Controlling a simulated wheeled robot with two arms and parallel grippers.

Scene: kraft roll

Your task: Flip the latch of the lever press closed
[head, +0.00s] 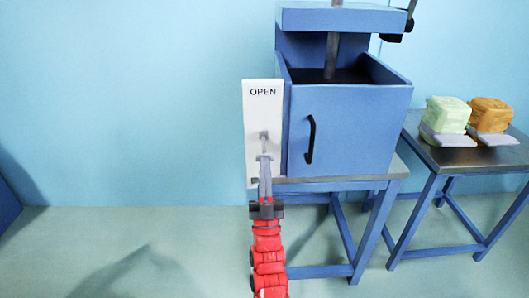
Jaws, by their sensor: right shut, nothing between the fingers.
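The lever press (345,128) is a blue box with an open top and a black door handle, standing on a blue table. A white latch plate (252,112) marked OPEN is on its left side. A small grey latch lever (264,137) shows on the lower middle of the plate. My right gripper (264,160) comes up from below on a red arm and is shut with nothing held. Its tips are at or just below the lever; I cannot tell if they touch. The gripper covers the lower part of the plate. My left gripper is not in view.
At the right, a second blue table (462,155) holds a green block (447,113) and an orange block (490,113) on grey bases. The press's upper plate (340,18) is raised above the box on a post. The floor at the left is clear.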

